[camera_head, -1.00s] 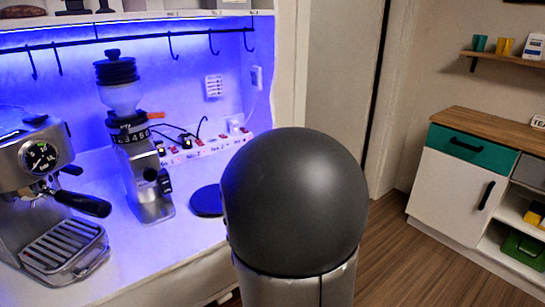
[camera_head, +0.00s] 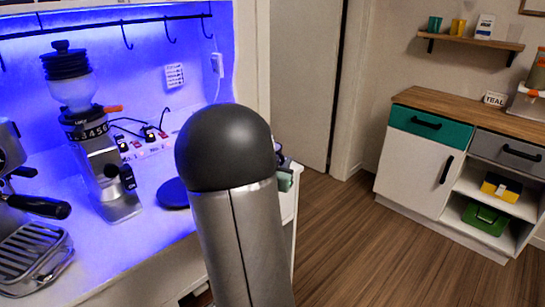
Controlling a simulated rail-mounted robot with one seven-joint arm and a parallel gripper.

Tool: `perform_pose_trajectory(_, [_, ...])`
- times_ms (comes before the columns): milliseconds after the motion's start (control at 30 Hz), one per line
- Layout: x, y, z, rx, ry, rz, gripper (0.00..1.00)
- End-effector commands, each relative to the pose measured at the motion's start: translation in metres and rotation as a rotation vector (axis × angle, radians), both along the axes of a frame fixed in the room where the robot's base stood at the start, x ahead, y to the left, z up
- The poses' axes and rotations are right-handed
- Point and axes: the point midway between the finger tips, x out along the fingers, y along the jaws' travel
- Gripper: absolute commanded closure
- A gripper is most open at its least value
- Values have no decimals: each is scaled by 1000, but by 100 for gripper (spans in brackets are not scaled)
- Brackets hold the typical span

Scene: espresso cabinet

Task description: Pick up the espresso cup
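I cannot make out an espresso cup for sure. A small teal cup (camera_head: 435,24) and a small yellow cup (camera_head: 458,27) stand on the wall shelf at the upper right, but I cannot tell whether either is an espresso cup. My arm, with a dark rounded joint and a grey metal link, fills the middle of the view and hides part of the counter. My gripper is not clearly visible. A small dark and grey-green part (camera_head: 285,178) shows just right of my arm; I cannot tell what it is.
The white counter (camera_head: 150,235) carries an espresso machine (camera_head: 30,250), a grinder (camera_head: 105,165), a dark round disc (camera_head: 173,194) and a power strip. A cabinet (camera_head: 412,172) with a teal drawer and open shelves stands at right. The wooden floor between is clear.

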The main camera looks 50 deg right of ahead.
Motion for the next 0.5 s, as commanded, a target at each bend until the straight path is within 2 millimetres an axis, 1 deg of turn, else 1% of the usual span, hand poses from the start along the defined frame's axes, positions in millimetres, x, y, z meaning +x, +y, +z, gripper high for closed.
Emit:
perform_pose_trajectory(133, [0, 0, 0, 0, 0, 0, 78])
perform_pose_trajectory(167, [0, 0, 0, 0, 0, 0, 84])
perform_pose_trajectory(200, [0, 0, 0, 0, 0, 0, 95])
perform_pose_trajectory(233, [0, 0, 0, 0, 0, 0, 100])
perform_pose_trajectory(500, [0, 1, 0, -1, 0, 0, 100])
